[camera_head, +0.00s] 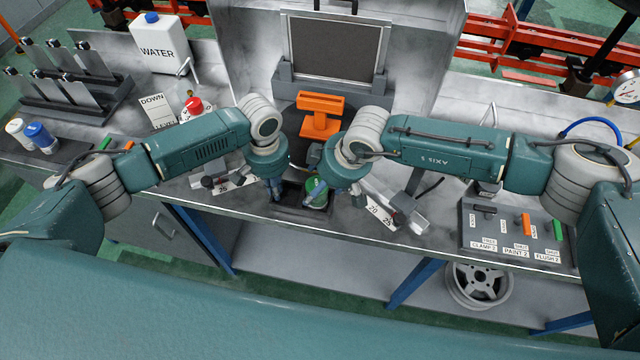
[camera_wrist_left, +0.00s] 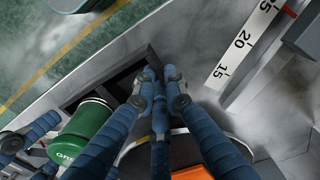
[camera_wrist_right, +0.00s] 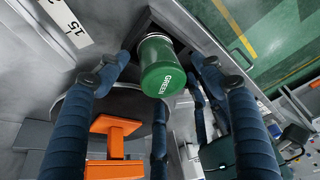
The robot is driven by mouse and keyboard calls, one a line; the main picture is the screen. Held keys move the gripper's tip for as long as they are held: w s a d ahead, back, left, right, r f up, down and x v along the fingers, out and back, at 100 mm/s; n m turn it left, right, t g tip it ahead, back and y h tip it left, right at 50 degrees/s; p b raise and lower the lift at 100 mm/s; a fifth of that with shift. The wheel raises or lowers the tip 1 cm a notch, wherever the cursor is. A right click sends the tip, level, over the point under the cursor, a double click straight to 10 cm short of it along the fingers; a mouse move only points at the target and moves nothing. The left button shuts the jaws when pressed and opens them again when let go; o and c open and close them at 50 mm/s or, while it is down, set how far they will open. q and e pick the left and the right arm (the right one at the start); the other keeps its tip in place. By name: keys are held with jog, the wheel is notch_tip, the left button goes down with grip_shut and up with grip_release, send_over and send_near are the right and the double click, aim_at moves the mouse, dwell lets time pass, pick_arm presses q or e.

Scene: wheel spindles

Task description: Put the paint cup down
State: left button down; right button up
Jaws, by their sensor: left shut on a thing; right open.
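The green paint cup (camera_head: 317,194), labelled GREEN, is at the right part of a dark holder (camera_head: 286,210) at the bench's front edge. It also shows in the left wrist view (camera_wrist_left: 88,125) and the right wrist view (camera_wrist_right: 163,72). I cannot tell whether its base rests in the holder. My right gripper (camera_wrist_right: 155,70) is open, with its fingers spread either side of the cup. My left gripper (camera_head: 275,190) is left of the cup and apart from it. Its fingers (camera_wrist_left: 158,78) are drawn together; whatever they close on is hidden.
An orange stand (camera_head: 320,115) is behind the grippers. Numbered scale strips (camera_head: 380,212) flank the holder. A switch box (camera_head: 515,235) is at right, and a white water jug (camera_head: 160,45) and bottles (camera_head: 40,137) are at left. Free floor lies beyond the bench's front edge.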

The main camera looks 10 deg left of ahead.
jog(key=v, duration=1.1)
jog(key=shift+r, duration=0.15)
jog(key=shift+d, duration=0.1)
pick_arm(q)
jog(key=c, duration=1.7)
grip_release()
jog(key=shift+c, duration=0.2)
jog(key=shift+r, duration=0.15)
notch_tip(320, 180, up, 8)
pick_arm(e)
jog(key=shift+s, duration=0.1)
